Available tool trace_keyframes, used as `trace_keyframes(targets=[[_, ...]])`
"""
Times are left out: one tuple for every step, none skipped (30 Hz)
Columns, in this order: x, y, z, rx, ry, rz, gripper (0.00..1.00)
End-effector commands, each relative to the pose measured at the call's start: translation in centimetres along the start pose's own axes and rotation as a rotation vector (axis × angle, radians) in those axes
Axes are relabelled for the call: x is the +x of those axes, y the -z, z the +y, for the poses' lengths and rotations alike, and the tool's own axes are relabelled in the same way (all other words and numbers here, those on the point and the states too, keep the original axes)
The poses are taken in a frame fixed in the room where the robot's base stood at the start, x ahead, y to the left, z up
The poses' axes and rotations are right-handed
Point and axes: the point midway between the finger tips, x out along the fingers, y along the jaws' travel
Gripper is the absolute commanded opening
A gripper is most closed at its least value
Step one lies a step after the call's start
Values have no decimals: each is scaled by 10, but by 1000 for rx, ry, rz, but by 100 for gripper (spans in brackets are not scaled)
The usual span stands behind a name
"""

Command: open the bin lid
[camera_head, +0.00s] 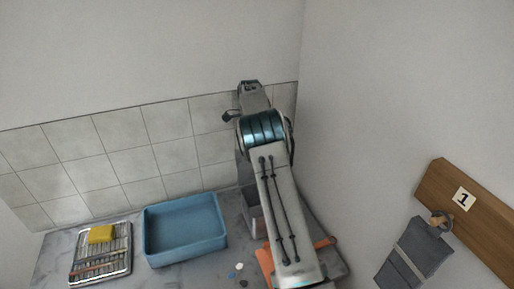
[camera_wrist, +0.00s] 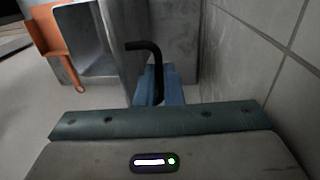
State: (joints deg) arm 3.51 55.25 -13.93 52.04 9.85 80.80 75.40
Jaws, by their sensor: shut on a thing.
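The grey bin (camera_head: 253,213) stands on the counter, mostly hidden behind my arm in the head view. In the wrist view its open inside (camera_wrist: 88,45) shows at the upper left. A grey panel (camera_wrist: 125,50), seemingly the lid, stands steeply beside that opening. A black bent handle (camera_wrist: 142,45) runs down from it. My gripper (camera_wrist: 160,90) is shut on this handle, with blue finger parts around the bar. In the head view my fingers are hidden behind the arm.
A blue tub (camera_head: 185,232) and a rack with a yellow block (camera_head: 101,234) stand left on the counter. An orange item (camera_head: 265,262) lies near my arm, beside the bin. A tiled wall (camera_head: 165,155) is close behind. A grey cloth (camera_head: 424,246) hangs at right.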

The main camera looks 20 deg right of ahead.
Motion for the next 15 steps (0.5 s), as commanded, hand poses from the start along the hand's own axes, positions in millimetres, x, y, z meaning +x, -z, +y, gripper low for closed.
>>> trace_keyframes(targets=[[10, -1, -2, 0, -19, -6, 0], [10, -1, -3, 1, -19, -6, 0], [10, 0, -5, 1, -19, -6, 0], [10, 0, -7, 2, -19, -6, 0], [11, 0, -8, 2, -20, -7, 0], [11, 0, -9, 2, -20, -7, 0], [10, 0, -10, 3, -20, -7, 0], [11, 1, -11, 3, -21, -7, 0], [11, 1, -11, 4, -21, -8, 0], [11, 1, -12, 4, -22, -8, 0], [11, 1, -12, 4, -22, -8, 0], [12, 2, -13, 5, -22, -8, 0], [12, 2, -13, 5, -22, -9, 0], [12, 2, -13, 5, -22, -9, 0], [12, 2, -13, 6, -22, -9, 0]])
